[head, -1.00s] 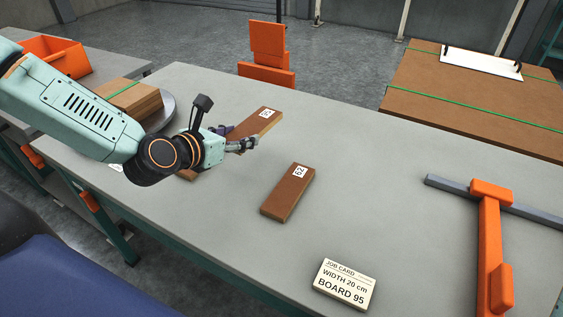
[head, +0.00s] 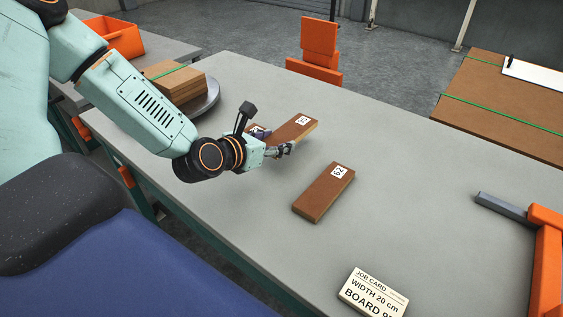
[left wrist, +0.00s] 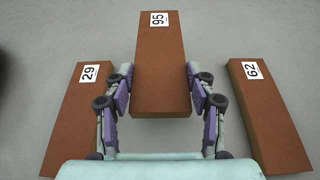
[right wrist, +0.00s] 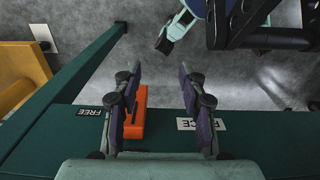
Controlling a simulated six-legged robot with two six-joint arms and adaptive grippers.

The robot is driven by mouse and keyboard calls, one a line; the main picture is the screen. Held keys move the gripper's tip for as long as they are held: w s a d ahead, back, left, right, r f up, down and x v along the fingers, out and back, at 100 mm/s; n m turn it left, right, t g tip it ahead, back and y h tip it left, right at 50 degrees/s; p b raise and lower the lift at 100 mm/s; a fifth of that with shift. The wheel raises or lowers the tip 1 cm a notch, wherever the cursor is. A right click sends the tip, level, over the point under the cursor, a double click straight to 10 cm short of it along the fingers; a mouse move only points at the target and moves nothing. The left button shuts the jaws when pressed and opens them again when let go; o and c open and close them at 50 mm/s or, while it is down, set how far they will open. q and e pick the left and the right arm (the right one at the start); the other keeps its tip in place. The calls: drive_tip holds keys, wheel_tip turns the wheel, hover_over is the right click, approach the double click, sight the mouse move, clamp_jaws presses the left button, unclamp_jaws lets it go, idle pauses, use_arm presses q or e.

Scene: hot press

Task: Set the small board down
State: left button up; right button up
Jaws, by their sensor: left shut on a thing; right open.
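The small brown board labelled 95 (head: 284,134) is in my left gripper (head: 275,142), low over the grey table. In the left wrist view, both fingers of the gripper (left wrist: 160,98) are at the sides of board 95 (left wrist: 162,75), shut on it. The board looks flat; I cannot tell whether it touches the table. Board 62 (head: 320,198) lies to its right, apart, and also shows in the left wrist view (left wrist: 268,125). Board 29 (left wrist: 72,130) lies to its left in that view. My right gripper (right wrist: 158,95) is open and empty, over a green frame.
A job card (head: 373,295) on the table (head: 240,230) reads width 20 cm, board 95. A stack of boards (head: 180,84) stands on a round plate at left, near an orange bin (head: 115,35). An orange-handled tool (head: 547,255) lies at right. The table around board 62 is mostly clear.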

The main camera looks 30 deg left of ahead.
sight(274, 163)
use_arm(q)
drive_tip(key=shift+a+f, duration=0.2)
drive_tip(key=shift+f, duration=0.5)
wheel_tip(274, 163, down, 3)
drive_tip(key=shift+d+f+b, duration=0.1)
drive_tip(key=shift+b, duration=0.9)
drive_tip(key=shift+w, duration=0.15)
drive_tip(key=shift+s+f, duration=0.1)
drive_tip(key=shift+s, duration=0.1)
drive_tip(key=o, duration=1.2)
drive_tip(key=shift+w+f, duration=0.1)
drive_tip(key=shift+o, duration=0.3)
